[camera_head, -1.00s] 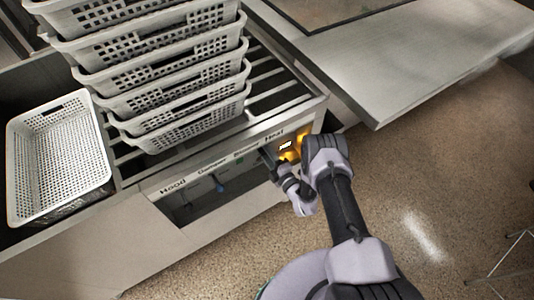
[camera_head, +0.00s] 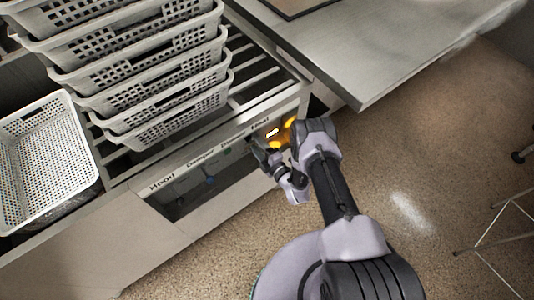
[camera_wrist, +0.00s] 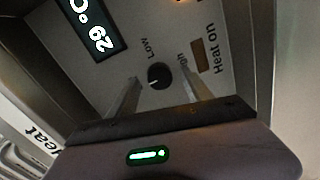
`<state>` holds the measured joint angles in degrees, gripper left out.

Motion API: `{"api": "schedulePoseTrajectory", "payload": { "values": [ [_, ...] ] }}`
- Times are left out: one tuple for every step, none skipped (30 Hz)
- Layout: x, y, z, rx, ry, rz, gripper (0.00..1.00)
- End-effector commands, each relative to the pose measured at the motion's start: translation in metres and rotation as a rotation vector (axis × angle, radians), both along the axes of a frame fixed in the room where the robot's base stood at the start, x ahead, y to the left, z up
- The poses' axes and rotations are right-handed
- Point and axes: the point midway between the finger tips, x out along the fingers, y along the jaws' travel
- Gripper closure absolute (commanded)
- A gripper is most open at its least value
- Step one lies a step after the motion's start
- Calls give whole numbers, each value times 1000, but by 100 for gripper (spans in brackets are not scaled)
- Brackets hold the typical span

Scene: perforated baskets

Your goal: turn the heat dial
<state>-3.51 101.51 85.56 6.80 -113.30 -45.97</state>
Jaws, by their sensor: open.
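The heat dial (camera_wrist: 159,75) is a small round black knob with a pale pointer line, on a grey panel in the wrist view. The words "Low" and, partly hidden, "High" stand beside it. My gripper (camera_wrist: 155,88) is open, with one finger on each side of the dial in that view. I cannot tell whether the fingers touch it. In the head view my gripper (camera_head: 262,150) is at the panel under the "Heat" label, and the dial is hidden there.
Stacked white perforated baskets (camera_head: 165,112) stand on the rack above. A single basket (camera_head: 45,160) sits at left. A grey counter (camera_head: 400,50) juts out at right. The floor in front is mostly clear.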

Motion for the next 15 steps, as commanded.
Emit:
{"api": "schedulePoseTrajectory", "payload": {
  "values": [
    [-8, -7, 4, -1, 4, -4, 42],
    [-15, -10, 5, 0, 4, -3, 42],
    [-24, -18, 6, 0, 5, -6, 42],
    [-32, -23, 7, 0, 6, -5, 42],
    [-40, -28, 8, 1, 5, -5, 42],
    [-51, -36, 9, 1, 5, -6, 42],
    [-59, -42, 10, 1, 6, -7, 42],
    [-68, -47, 10, 2, 6, -6, 42],
    [-79, -55, 11, 1, 5, -7, 42],
    [-87, -60, 11, 2, 7, -7, 42],
    [-94, -65, 11, 1, 5, -7, 42],
    [-102, -71, 11, 1, 5, -7, 42],
    [-109, -75, 11, 2, 4, -7, 42],
    [-114, -78, 12, 2, 3, -6, 42],
    [-120, -82, 11, 1, 3, -6, 42]
  ]
}}
